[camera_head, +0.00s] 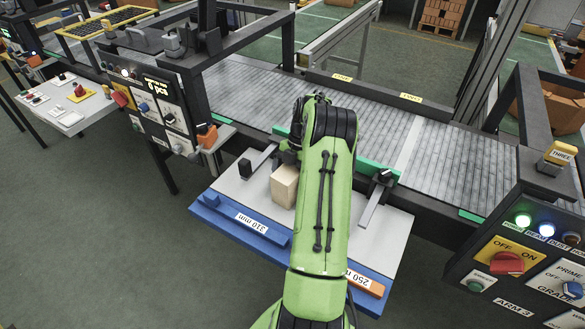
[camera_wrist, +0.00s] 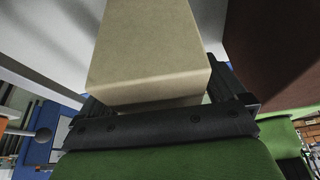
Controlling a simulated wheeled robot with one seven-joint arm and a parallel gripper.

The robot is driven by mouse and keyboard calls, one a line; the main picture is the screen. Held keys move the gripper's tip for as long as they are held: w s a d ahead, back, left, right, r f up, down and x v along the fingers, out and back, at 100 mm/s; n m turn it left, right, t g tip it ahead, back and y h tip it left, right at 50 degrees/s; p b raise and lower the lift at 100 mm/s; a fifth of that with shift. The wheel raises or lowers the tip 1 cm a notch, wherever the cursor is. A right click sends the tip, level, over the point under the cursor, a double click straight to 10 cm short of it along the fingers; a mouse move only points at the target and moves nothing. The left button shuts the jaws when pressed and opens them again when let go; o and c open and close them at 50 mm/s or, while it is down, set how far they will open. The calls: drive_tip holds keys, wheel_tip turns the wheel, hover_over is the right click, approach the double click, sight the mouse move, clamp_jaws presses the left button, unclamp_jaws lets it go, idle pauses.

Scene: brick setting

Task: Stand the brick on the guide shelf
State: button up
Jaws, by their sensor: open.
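A pale beige brick (camera_head: 284,187) is at the light grey shelf (camera_head: 235,187) with the blue front edge, in the middle of the head view. It looks upright there, taller than wide, but my arm hides its right side, and I cannot tell whether its base touches the shelf. In the wrist view the brick (camera_wrist: 150,45) fills the upper middle, close in front of the palm. My gripper (camera_wrist: 158,90) is open, with its dark jaws on either side of the brick. In the head view my arm mostly hides the gripper.
A blue bar marked 310 mm (camera_head: 251,223) and an orange block marked 250 (camera_head: 364,284) lie along the shelf's front. A dark clamp with a metal bar (camera_head: 375,200) stands right of my arm. A roller conveyor (camera_head: 250,95) runs behind; control panels (camera_head: 515,255) flank the shelf.

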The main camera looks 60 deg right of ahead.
drive_tip(key=p+v, duration=0.3)
drive_tip(key=v, duration=0.8)
drive_tip(key=shift+r, duration=0.3)
drive_tip(key=shift+w+a+r, duration=0.1)
drive_tip(key=shift+r, duration=0.1)
drive_tip(key=w+a+r+m+h, duration=0.25)
drive_tip(key=a+r, duration=0.45)
drive_tip(key=a, duration=0.4)
drive_tip(key=w+a+r+m+h, duration=0.2)
drive_tip(key=w+a+r+m, duration=0.15)
drive_tip(key=a+r, duration=0.6)
drive_tip(key=s+a+r+m+t, duration=0.25)
drive_tip(key=s+a+m, duration=0.6)
drive_tip(key=a, duration=0.65)
drive_tip(key=s+a+f+m+t, duration=0.1)
drive_tip(key=s+f, duration=0.1)
drive_tip(key=s, duration=0.3)
drive_tip(key=s+a+f+m+t, duration=0.2)
drive_tip(key=s, duration=0.3)
drive_tip(key=shift+a+f, duration=0.3)
drive_tip(key=shift+f, duration=0.1)
